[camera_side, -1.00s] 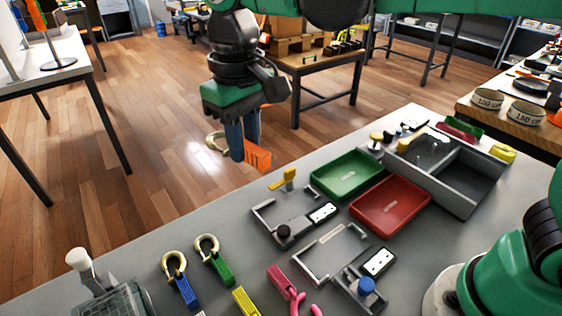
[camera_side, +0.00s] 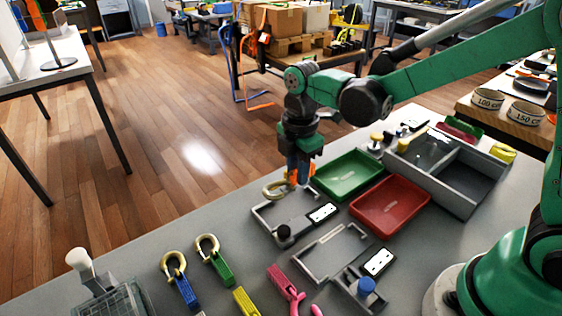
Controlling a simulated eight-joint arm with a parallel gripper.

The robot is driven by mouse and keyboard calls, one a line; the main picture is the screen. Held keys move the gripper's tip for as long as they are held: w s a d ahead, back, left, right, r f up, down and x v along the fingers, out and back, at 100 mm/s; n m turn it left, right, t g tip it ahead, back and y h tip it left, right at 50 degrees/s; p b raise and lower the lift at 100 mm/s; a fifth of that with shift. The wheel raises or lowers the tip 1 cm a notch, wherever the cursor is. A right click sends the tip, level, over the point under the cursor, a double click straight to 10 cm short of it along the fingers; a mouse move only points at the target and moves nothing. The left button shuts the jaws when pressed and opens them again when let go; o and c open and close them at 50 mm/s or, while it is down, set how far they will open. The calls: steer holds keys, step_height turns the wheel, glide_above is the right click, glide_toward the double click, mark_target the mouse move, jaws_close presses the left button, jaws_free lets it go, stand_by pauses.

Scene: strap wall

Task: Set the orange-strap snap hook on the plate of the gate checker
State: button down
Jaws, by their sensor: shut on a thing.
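The orange-strap snap hook shows its brass hook (camera_side: 274,190) pointing left and a bit of orange strap (camera_side: 294,178) between the fingers. My gripper (camera_side: 298,176) points down and is shut on it. It is at the back edge of a grey fixture (camera_side: 262,219) with a black knob and a small white display. Whether the hook touches this fixture or hangs above it I cannot tell. A second grey fixture (camera_side: 309,273) with a blue knob stands nearer the front. Neither is labelled legibly, so I cannot tell which is the gate checker.
A green tray (camera_side: 347,177) and a red tray (camera_side: 389,205) lie just right of the gripper, with a grey divided box (camera_side: 463,178) beyond. Blue-strap (camera_side: 187,291) and green-strap (camera_side: 221,268) hooks, a yellow strap and a pink piece lie at the front. The table's left part is mostly clear.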

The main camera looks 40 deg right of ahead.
mark_target(296, 204)
steer(key=shift+f, duration=2.7)
steer(key=shift+f, duration=0.2)
steer(key=shift+c, duration=1.4)
jaws_free()
steer(key=shift+r, duration=3.05)
steer(key=shift+r, duration=0.25)
steer(key=c, duration=0.5)
steer(key=shift+r, duration=2.75)
steer(key=c, duration=0.6)
